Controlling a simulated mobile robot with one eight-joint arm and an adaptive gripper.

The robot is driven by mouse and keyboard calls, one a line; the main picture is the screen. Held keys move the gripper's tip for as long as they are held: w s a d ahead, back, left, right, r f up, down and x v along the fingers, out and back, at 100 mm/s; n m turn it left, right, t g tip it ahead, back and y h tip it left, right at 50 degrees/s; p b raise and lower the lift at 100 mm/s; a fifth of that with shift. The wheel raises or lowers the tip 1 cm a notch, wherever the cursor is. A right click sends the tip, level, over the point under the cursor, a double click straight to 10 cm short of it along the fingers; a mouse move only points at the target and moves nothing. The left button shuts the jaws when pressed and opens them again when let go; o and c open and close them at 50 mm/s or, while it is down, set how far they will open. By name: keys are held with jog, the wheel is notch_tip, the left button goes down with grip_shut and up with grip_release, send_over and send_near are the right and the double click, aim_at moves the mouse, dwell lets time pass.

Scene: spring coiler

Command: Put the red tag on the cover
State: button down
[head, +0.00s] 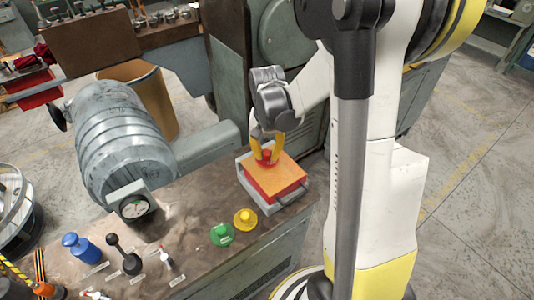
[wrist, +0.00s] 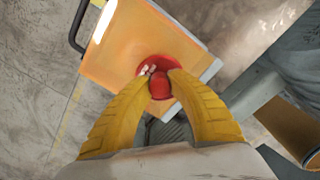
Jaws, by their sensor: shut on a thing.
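The red tag (wrist: 160,86) has a round base and a knob, and my gripper (wrist: 160,80) is shut on the knob with its yellow fingers. In the head view the red tag (head: 267,155) shows between the fingertips of my gripper (head: 267,150). The cover (head: 283,170) is an orange-topped block with red sides and a grey frame and handle. The tag is over the cover's top, near one edge. I cannot tell whether its base touches the surface.
A green tag (head: 222,234) and a yellow tag (head: 245,219) lie on the bench (head: 200,205) in front of the cover.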

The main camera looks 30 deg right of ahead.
jog(key=shift+f, duration=0.25)
jog(key=c, duration=1.2)
grip_release()
notch_tip(320, 180, up, 25)
jog(key=p, duration=1)
